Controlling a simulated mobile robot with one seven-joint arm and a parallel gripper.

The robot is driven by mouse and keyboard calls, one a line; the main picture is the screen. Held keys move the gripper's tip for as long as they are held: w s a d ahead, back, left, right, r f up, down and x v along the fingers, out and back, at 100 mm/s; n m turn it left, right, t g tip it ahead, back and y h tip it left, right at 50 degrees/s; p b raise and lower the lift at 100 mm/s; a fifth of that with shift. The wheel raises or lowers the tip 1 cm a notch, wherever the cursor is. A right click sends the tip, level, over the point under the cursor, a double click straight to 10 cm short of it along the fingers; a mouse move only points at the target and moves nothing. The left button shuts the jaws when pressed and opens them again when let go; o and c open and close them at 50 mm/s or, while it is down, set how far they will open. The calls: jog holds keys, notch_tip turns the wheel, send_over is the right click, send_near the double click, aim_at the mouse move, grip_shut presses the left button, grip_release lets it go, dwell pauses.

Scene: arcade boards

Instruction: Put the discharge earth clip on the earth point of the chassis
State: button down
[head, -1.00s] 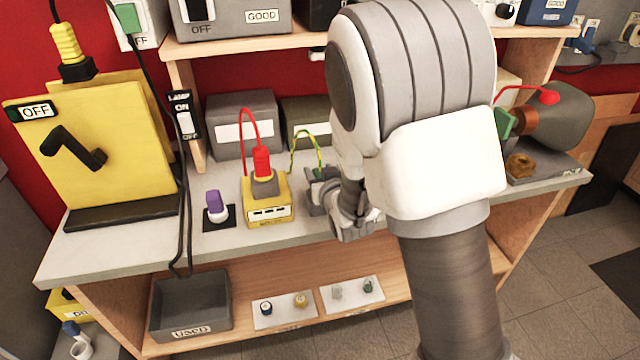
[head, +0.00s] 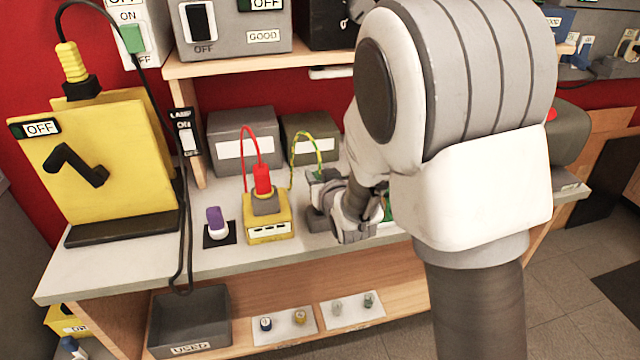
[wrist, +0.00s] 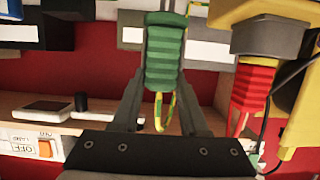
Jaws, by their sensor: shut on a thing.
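My gripper (head: 330,190) is low over the worktop, right of the yellow box. In the wrist view its fingers (wrist: 163,95) are shut on a ribbed green clip (wrist: 164,50). A green-yellow lead hangs below the clip, and in the head view a green-yellow lead (head: 294,150) arches between the yellow box and my gripper. A small grey block (head: 316,219) lies just under my gripper in the head view; I cannot tell whether they touch. I cannot make out the chassis earth point; my arm hides much of the worktop's right side.
The yellow box (head: 281,230) with a red plug (head: 262,180) stands close left. A purple-topped switch (head: 214,219) and a tall yellow unit (head: 90,165) are further left. Grey boxes (head: 240,125) stand behind. A used bin (head: 160,325) is below.

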jog(key=d+r, duration=0.3)
jog(key=d, duration=0.2)
jog(key=w+d+r+p, duration=0.1)
jog(key=d+r, duration=0.3)
jog(key=d, duration=0.2)
jog(key=shift+d, duration=0.3)
jog(key=shift+w, duration=0.1)
jog(key=shift+r+p, duration=0.15)
jog(key=shift+p, duration=0.2)
jog(key=shift+r+p, duration=1.9)
jog(key=shift+r, duration=0.75)
jog(key=shift+w+a+f, duration=0.15)
